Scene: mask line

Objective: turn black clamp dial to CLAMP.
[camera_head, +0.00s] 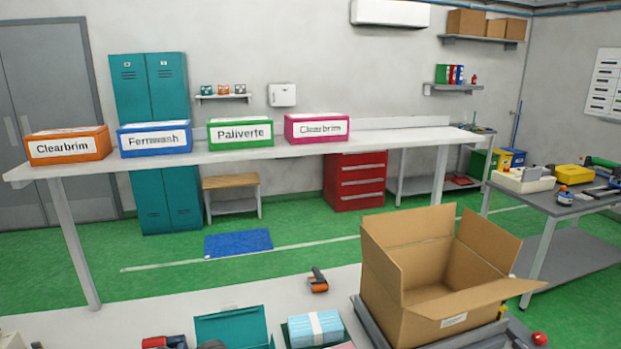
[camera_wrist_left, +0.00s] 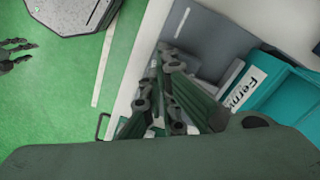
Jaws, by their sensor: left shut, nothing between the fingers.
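I cannot make out the black clamp dial or a CLAMP mark in either view. A small black rounded shape (camera_head: 212,344) is cut off at the bottom edge of the head view, and I cannot tell what it is. My left gripper (camera_wrist_left: 172,62) shows in the left wrist view, its dark fingers shut and empty over a grey surface (camera_wrist_left: 212,42) beside the bench edge. A dark jointed shape (camera_wrist_left: 15,55) at the left edge of that view may be my right gripper; its jaws are unclear. Neither gripper can be made out in the head view.
An open cardboard box (camera_head: 415,285) stands on the near bench. An orange-and-black tool (camera_head: 318,281), a teal container (camera_head: 230,325) and a blue pack (camera_head: 315,328) lie left of it. A teal box with a label (camera_wrist_left: 275,95) is right of my left gripper. Green floor lies beyond the bench.

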